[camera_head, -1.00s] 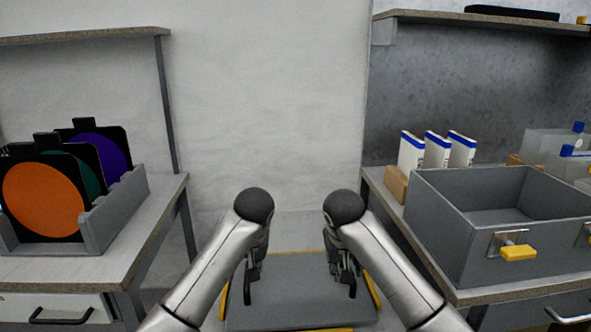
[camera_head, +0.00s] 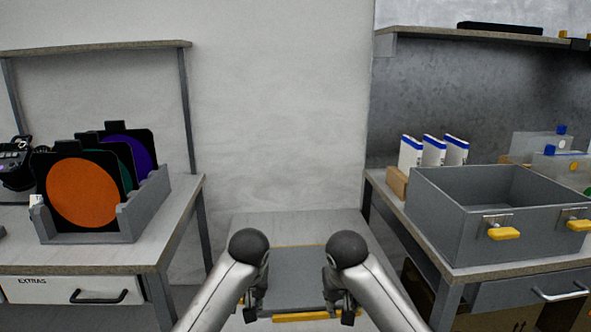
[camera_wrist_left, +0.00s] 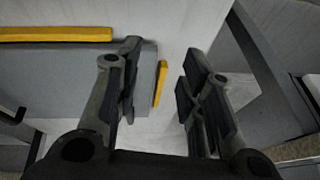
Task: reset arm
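My left gripper (camera_head: 251,311) and my right gripper (camera_head: 341,310) hang at the bottom middle of the head view, side by side over a grey platform (camera_head: 296,268) with yellow edge strips.
On the left table, a grey rack (camera_head: 148,210) holds round orange (camera_head: 83,192), green and purple filters. On the right bench stands an empty-looking grey case (camera_head: 440,222) with yellow latches, beside white-and-blue boxes (camera_head: 410,152). A plain wall lies between the benches.

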